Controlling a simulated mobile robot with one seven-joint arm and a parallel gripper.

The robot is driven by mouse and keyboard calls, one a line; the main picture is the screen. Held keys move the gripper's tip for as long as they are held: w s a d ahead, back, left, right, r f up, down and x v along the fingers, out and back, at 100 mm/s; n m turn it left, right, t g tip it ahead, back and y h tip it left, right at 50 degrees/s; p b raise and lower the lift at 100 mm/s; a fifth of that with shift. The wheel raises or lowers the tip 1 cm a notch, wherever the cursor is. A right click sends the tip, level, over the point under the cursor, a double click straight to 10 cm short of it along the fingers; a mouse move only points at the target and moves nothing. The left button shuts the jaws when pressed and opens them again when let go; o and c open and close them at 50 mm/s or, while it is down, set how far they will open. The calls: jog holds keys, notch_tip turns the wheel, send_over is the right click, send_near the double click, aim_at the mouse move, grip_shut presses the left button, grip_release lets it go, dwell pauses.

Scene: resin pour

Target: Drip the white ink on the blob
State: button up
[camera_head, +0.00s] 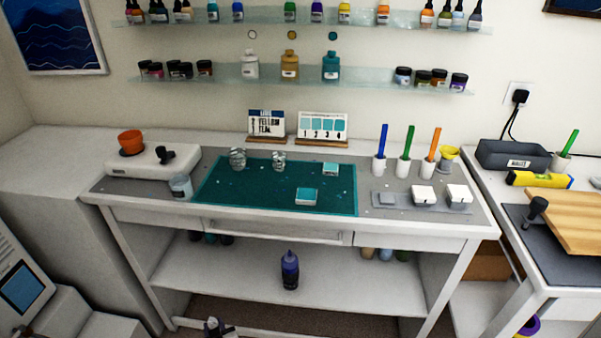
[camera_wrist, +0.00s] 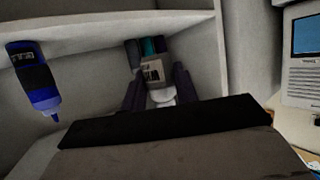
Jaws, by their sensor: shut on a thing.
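My gripper (camera_wrist: 158,92) is shut on a pale bottle (camera_wrist: 152,70) with a printed label and a white tip, which looks like the white ink. In the head view my gripper (camera_head: 216,328) shows only in part at the bottom edge, below and in front of the workbench. I cannot tell which thing is the blob.
A blue-purple bottle (camera_head: 290,270) stands on the bench's lower shelf (camera_head: 360,285); it also shows in the wrist view (camera_wrist: 35,80). Coloured sticks in white holders stand at the right.

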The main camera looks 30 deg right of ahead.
aim_at(212, 326)
notch_tip(212, 326, up, 7)
jog(key=p, duration=0.5)
jog(key=shift+a+f, duration=0.1)
jog(key=shift+f, duration=0.1)
jog(key=shift+s+a+f, duration=0.1)
jog(key=shift+s, duration=0.05)
jog(key=shift+f, duration=0.3)
